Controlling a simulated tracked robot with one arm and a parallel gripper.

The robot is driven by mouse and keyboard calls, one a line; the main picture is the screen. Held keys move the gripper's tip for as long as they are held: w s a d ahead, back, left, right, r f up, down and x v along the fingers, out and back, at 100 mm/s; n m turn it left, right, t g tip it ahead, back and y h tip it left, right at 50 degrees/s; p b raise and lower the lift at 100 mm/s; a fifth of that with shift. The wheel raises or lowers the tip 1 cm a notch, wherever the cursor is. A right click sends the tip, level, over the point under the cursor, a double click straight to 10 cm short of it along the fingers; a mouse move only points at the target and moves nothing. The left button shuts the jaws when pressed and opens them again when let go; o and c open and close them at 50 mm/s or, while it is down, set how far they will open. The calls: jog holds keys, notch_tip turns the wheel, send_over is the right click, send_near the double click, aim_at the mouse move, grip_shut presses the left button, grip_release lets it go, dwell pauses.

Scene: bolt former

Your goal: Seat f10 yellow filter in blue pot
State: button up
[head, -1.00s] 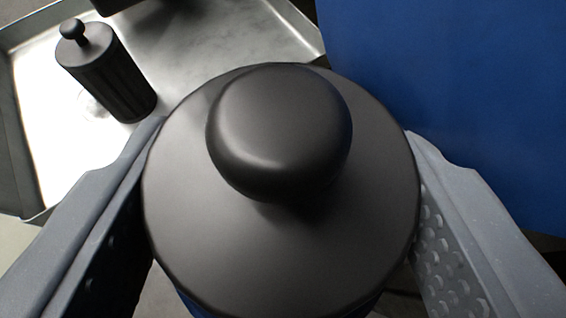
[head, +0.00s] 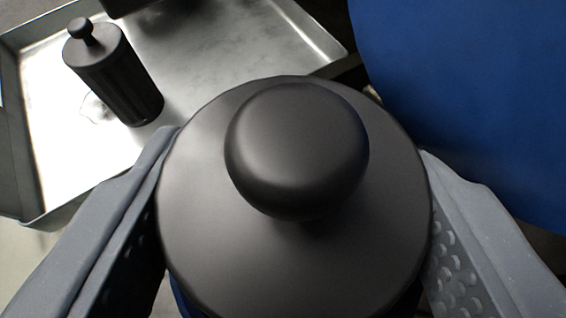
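A dark grey round piece with a rounded knob on top (head: 296,245) fills the middle of the view, seen from above. My gripper (head: 300,142) has one finger against each side of it and appears shut on it. No yellow shows on it; its lower body is hidden under its wide top. A small patch of blue (head: 186,302) shows below its lower left edge; I cannot tell whether this is the blue pot. A large blue surface (head: 465,90) fills the upper right.
A metal tray (head: 235,50) with raised rims lies at the upper left. A smaller dark knobbed cylinder (head: 115,75) stands in it, tilted in the picture. A dark block (head: 125,6) is cut off at the top edge. Part of the tray floor is bare.

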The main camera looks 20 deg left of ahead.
jog(key=o, duration=0.9)
jog(key=shift+s+d+f, duration=0.15)
jog(key=shift+d+f, duration=0.3)
jog(key=shift+d, duration=0.05)
jog(key=shift+o, duration=0.2)
jog(key=shift+d, duration=0.1)
jog(key=shift+s+d+f, duration=0.1)
jog(key=shift+s+f, duration=0.05)
jog(key=shift+f, duration=0.05)
jog(key=shift+c, duration=0.4)
jog(key=shift+o, duration=0.8)
jog(key=shift+s+d+r, duration=0.1)
jog(key=shift+s+r, duration=0.05)
jog(key=shift+s, duration=0.25)
jog(key=shift+o, duration=0.3)
jog(key=a+r+p+v, duration=0.1)
jog(key=p+v, duration=0.3)
jog(key=v, duration=0.8)
jog(key=shift+r+p, duration=0.35)
